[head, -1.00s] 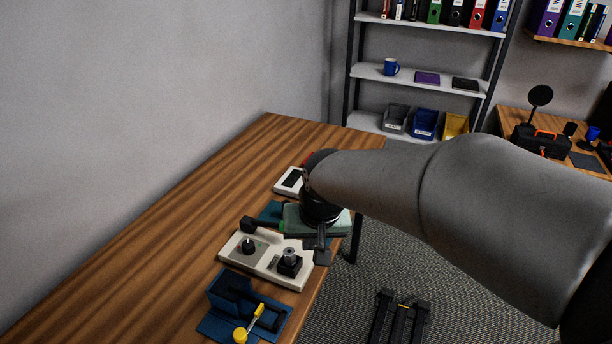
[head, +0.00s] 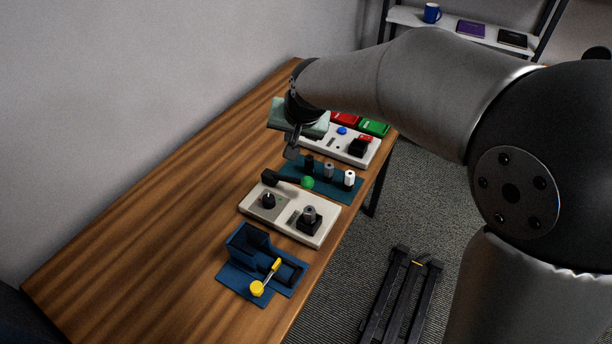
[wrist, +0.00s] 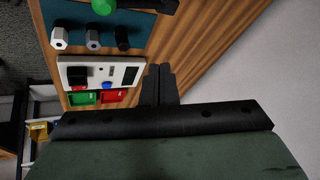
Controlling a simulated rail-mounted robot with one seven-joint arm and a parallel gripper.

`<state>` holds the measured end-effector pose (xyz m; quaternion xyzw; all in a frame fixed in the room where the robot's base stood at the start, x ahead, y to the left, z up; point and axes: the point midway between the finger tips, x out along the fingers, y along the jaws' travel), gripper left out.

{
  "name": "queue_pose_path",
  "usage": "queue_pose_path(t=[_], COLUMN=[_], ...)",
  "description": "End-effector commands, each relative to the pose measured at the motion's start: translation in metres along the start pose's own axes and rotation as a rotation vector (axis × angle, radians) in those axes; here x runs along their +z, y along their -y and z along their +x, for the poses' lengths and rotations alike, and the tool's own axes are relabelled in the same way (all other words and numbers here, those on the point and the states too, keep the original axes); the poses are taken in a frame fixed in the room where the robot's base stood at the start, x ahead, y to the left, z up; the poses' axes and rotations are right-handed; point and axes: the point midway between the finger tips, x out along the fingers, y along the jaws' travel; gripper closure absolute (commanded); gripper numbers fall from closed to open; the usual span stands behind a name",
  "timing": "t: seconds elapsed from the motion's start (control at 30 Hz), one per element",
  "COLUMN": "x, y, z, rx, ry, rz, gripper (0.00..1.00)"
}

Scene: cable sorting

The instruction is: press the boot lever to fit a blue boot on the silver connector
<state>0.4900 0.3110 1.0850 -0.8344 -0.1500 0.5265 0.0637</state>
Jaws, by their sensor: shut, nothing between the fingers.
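My gripper (head: 291,153) is shut and empty, pointing down above the wooden table, beside the far left end of a teal plate (head: 338,186). Its shut fingers also show in the wrist view (wrist: 160,86). On the teal plate stand a black, a grey and a white post, and a black lever with a green ball (head: 307,182) lies at its near edge. A cream station (head: 290,229) in front holds a black knob and a silver round piece (head: 310,213) in a black block. I cannot tell which lever is the boot lever. No blue boot can be made out.
A blue fixture (head: 238,274) with a yellow-knobbed lever (head: 257,288) stands nearest. Behind the teal plate is a white panel (head: 350,147) with a blue button; red (head: 345,118) and green (head: 374,127) trays lie beyond. The table's left side is clear; the wall is at left.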

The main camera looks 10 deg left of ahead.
Motion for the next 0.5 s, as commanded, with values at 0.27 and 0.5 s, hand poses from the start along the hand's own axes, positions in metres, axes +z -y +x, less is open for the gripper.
queue_pose_path(t=[0.27, 0.5], x=[0.012, 0.029], y=[-0.011, -0.028], z=[0.016, 0.041], rx=[0.002, 0.001], ry=[0.002, 0.001], rz=[0.000, 0.001], gripper=[1.00, 1.00])
